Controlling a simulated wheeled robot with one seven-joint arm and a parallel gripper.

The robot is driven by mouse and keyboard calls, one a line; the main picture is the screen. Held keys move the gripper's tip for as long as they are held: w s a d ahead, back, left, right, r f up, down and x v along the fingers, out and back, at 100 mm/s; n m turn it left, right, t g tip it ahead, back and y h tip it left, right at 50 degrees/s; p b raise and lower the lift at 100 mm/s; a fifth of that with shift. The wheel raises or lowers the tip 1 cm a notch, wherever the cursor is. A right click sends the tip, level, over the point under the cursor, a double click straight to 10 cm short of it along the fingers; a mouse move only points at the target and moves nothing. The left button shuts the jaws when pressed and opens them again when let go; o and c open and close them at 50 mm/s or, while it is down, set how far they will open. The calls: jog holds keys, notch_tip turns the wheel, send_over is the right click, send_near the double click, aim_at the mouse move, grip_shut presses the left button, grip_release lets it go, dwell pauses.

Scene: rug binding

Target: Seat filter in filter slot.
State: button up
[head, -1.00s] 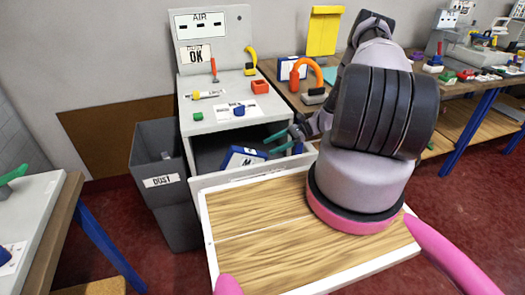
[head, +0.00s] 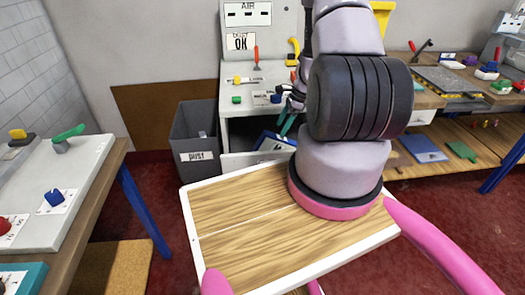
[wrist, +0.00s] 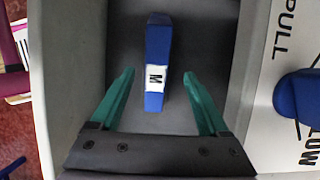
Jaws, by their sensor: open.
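A blue filter (wrist: 157,45) with a white label marked M stands narrow edge up inside a grey open bay or drawer (wrist: 215,25) in the wrist view. My gripper (wrist: 159,73) is open, its two teal fingers on either side of the filter's near part, with gaps visible on both sides. In the head view the filter (head: 272,141) shows as a blue piece with a pale face, low in the cabinet, and my gripper (head: 289,122) reaches down beside it, partly hidden by my arm. I cannot pick out the filter slot for certain.
The grey cabinet (head: 237,108) has small tools on top and an AIR panel (head: 248,14) behind. A dust bin (head: 197,150) stands at its left. A bench (head: 75,190) is at the left, another bench at the right. Red floor (head: 440,215) lies open at right.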

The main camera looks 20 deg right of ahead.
aim_at(276, 135)
jog(key=x, duration=0.5)
jog(key=shift+a, duration=0.2)
jog(key=shift+x, duration=2.8)
jog(key=shift+s+d, duration=0.15)
jog(key=shift+s, duration=0.05)
grip_shut()
